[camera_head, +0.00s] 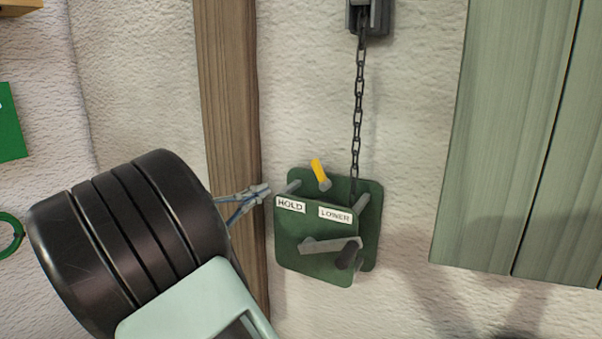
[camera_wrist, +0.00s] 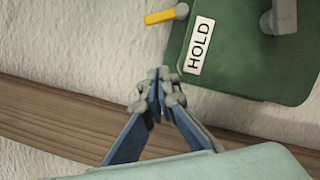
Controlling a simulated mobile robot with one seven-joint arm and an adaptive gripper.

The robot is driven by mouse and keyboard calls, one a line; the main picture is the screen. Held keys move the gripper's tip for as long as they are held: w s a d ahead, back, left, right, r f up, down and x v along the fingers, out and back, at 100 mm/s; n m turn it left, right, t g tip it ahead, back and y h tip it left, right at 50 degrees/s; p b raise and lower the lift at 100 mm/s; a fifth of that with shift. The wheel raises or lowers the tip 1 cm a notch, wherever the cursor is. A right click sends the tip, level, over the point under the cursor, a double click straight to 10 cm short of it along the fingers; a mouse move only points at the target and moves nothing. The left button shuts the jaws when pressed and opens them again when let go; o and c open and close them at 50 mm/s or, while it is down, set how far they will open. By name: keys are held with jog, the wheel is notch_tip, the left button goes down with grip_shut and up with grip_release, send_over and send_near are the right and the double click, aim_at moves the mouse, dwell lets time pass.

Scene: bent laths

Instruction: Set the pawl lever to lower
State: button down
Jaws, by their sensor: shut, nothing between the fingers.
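The pawl lever (camera_head: 319,171) is a short yellow-handled lever on a grey pivot at the top of the green winch box (camera_head: 312,258). Its handle points up and leans slightly left, to the HOLD side. The HOLD label (camera_head: 290,204) is on the left of the box's front and the LOWER label (camera_head: 335,214) on the right. My gripper (camera_head: 264,190) is shut and empty, just left of the box and apart from the lever. In the wrist view the shut fingertips (camera_wrist: 160,88) are below the HOLD label (camera_wrist: 199,45) and the yellow handle (camera_wrist: 161,16).
A grey crank (camera_head: 330,245) with a dark grip sticks out from the box front. A chain (camera_head: 358,105) runs from the box up to a dark wall bracket (camera_head: 370,18). A wooden post (camera_head: 228,90) stands behind my gripper; green shutter boards (camera_head: 515,140) are at right.

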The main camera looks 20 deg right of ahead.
aim_at(289, 188)
jog(key=p+x, duration=0.1)
jog(key=x, duration=0.9)
jog(key=shift+d+r, duration=0.1)
jog(key=shift+d, duration=0.1)
jog(key=s, duration=0.1)
jog(key=s+d+r, duration=0.1)
jog(key=s+d+p, duration=0.1)
jog(key=shift+r, duration=0.35)
